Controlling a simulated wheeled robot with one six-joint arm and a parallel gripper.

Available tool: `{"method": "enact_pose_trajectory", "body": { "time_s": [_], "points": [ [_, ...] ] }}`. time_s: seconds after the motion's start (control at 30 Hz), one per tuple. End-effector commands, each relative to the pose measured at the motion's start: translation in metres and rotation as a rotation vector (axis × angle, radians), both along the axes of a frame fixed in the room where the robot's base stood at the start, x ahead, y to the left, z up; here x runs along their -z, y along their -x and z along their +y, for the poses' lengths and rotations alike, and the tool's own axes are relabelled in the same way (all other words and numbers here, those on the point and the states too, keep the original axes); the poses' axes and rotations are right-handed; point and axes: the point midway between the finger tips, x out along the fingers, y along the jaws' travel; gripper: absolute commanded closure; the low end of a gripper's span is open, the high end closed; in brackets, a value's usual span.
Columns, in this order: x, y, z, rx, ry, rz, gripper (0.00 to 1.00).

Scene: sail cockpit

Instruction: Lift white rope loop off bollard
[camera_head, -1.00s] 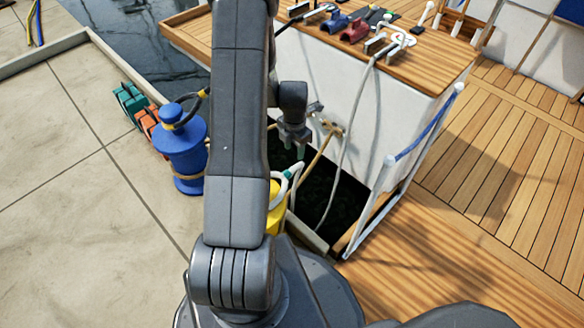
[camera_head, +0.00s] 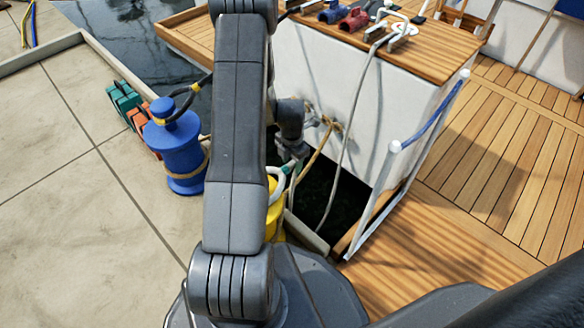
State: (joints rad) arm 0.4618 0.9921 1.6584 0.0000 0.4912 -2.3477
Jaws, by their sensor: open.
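The white rope loop (camera_head: 278,186) lies at the top of the yellow bollard (camera_head: 273,216), close beside my arm. My arm hides the left part of both. A green band shows on the rope near its upper end. My gripper (camera_head: 291,165) points down at the loop's upper right, very near the rope. Its jaws are open, but the fingertips are small and partly merge with the rope, so I cannot tell whether they touch it.
A blue bollard (camera_head: 175,150) with rope round it stands left on the quay, before green (camera_head: 122,97) and orange (camera_head: 138,118) blocks. A dark water gap (camera_head: 340,195) separates quay and boat. A white-posted railing with a blue rope (camera_head: 432,110) stands right.

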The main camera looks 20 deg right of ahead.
Motion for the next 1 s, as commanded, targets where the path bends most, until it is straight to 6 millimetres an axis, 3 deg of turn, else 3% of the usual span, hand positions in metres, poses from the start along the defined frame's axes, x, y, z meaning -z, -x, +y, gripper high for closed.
{"method": "enact_pose_trajectory", "body": {
  "time_s": [0.23, 0.67, 1.0],
  "points": [
    [-0.0002, -0.0001, -0.0001, 0.000, 0.000, 0.000, 0.56],
    [-0.0002, -0.0001, -0.0001, 0.000, 0.000, 0.000, 0.99],
    [-0.0021, -0.0002, -0.0002, 0.000, 0.000, 0.000, 1.00]
  ]
}}
